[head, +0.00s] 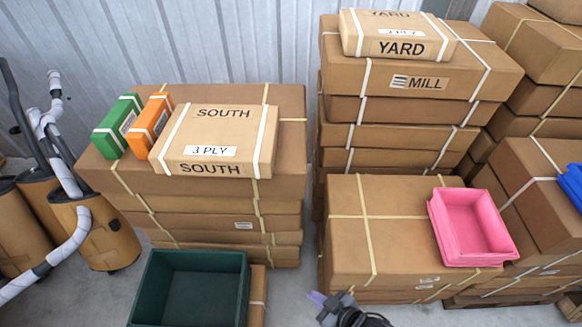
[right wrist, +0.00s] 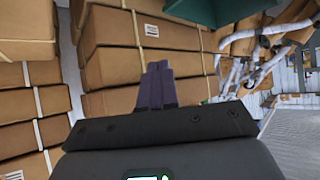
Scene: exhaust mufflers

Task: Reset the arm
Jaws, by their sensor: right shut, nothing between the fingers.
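My right gripper (head: 317,298) shows at the bottom edge of the head view, low in front of the gap between the two groups of cartons. Only its purple fingertips and part of the dark wrist are in the picture. In the right wrist view its purple fingers (right wrist: 157,82) are together, with nothing between them. Stacked cartons (right wrist: 140,45) stand beyond the fingers there. My left gripper is not in view.
A dark green bin (head: 190,290) stands at the bottom, left of my gripper. A pink bin (head: 474,227) sits on the cartons (head: 350,240) at right. Pipes wrapped in white (head: 75,235) stand at far left. Grey floor (head: 290,295) shows between the stacks.

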